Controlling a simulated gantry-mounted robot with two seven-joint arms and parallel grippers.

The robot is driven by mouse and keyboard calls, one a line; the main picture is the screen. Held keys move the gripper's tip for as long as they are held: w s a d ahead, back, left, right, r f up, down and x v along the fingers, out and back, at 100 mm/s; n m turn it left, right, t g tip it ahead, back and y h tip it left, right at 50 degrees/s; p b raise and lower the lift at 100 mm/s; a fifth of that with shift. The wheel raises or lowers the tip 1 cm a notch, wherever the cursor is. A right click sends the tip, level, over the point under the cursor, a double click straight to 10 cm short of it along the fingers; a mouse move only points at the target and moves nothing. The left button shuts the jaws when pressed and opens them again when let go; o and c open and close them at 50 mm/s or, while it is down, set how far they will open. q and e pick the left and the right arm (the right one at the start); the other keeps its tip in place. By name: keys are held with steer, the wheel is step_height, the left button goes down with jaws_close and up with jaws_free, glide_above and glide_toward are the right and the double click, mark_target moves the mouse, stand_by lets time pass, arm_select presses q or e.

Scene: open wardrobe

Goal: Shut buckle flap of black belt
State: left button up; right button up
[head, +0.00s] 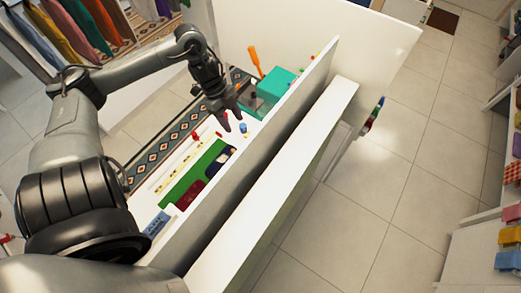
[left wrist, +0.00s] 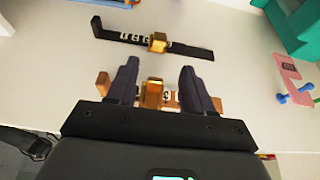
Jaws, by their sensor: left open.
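In the left wrist view the black belt (left wrist: 190,49) lies on the white surface, just beyond my fingertips, with a gold buckle (left wrist: 158,42) at its middle. Whether its flap is up or down is too small to tell. My left gripper (left wrist: 160,70) is open and empty. A tan belt (left wrist: 103,84) with its own gold buckle (left wrist: 152,94) shows between and behind the fingers. In the head view my left gripper (head: 233,122) points down over the white shelf; the belts cannot be made out there. My right gripper is not in view.
A teal box (head: 276,85) stands beyond the gripper, with an orange-handled thing (head: 255,61) beside it. A green mat (head: 193,180) lies nearer. Tall white panels (head: 285,165) bound the shelf on the right. A pink item (left wrist: 287,68) lies right of the belts.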

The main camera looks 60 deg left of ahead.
arm_select(q)
steer(key=shift+p+x, duration=0.5)
steer(key=shift+x, duration=4.95)
steer(key=shift+d, duration=0.1)
jaws_close()
